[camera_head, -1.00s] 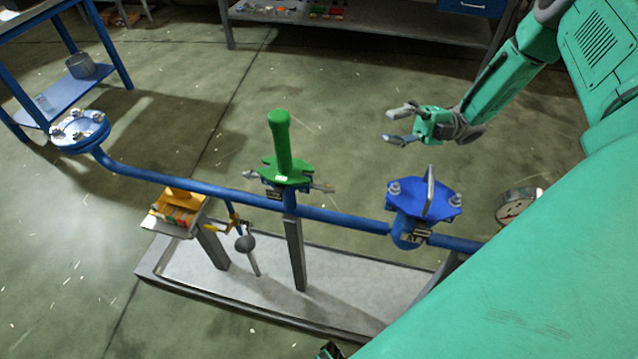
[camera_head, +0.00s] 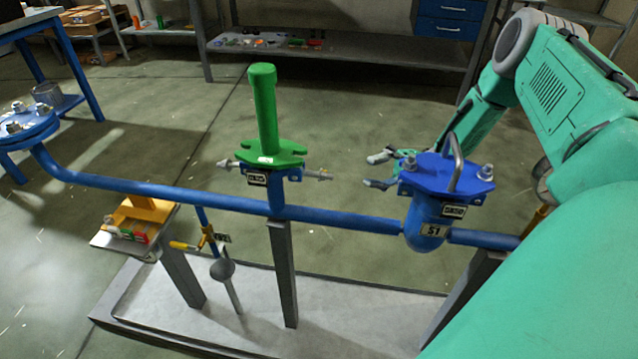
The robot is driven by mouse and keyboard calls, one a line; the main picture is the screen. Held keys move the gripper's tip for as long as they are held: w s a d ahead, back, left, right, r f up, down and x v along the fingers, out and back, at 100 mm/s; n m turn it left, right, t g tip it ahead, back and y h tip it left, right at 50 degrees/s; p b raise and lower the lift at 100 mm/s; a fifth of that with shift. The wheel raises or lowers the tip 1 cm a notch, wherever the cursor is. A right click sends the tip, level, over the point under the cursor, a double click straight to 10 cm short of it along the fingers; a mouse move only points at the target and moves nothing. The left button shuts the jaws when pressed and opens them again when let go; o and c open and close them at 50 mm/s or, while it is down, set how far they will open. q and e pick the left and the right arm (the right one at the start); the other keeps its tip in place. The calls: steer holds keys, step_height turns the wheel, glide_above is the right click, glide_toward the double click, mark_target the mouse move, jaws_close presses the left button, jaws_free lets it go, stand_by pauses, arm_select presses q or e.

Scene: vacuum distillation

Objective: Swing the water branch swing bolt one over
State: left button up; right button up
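A green-handled cap (camera_head: 266,110) stands upright on a blue branch of the pipe. A swing bolt (camera_head: 228,164) sticks out to its left and another (camera_head: 318,175) to its right, both lying roughly level. The labels do not tell me which is the water branch. My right gripper (camera_head: 371,171) is open and empty, between the two branches, apart from the green cap's right bolt and partly hidden by the blue lid. My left gripper is out of view.
The blue pipe (camera_head: 150,190) runs across above a grey base plate (camera_head: 330,310) on posts. A flange (camera_head: 25,125) ends the pipe. Floor behind is clear up to a shelf (camera_head: 340,52).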

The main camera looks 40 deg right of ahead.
mark_target(327, 176)
steer(key=b+x, duration=0.1)
steer(key=x, duration=1.1)
steer(key=shift+a, duration=0.2)
steer(key=shift+d+f, duration=0.15)
steer(key=shift+d, duration=0.5)
steer(key=shift+a, duration=0.25)
jaws_close()
steer(key=shift+a, duration=0.3)
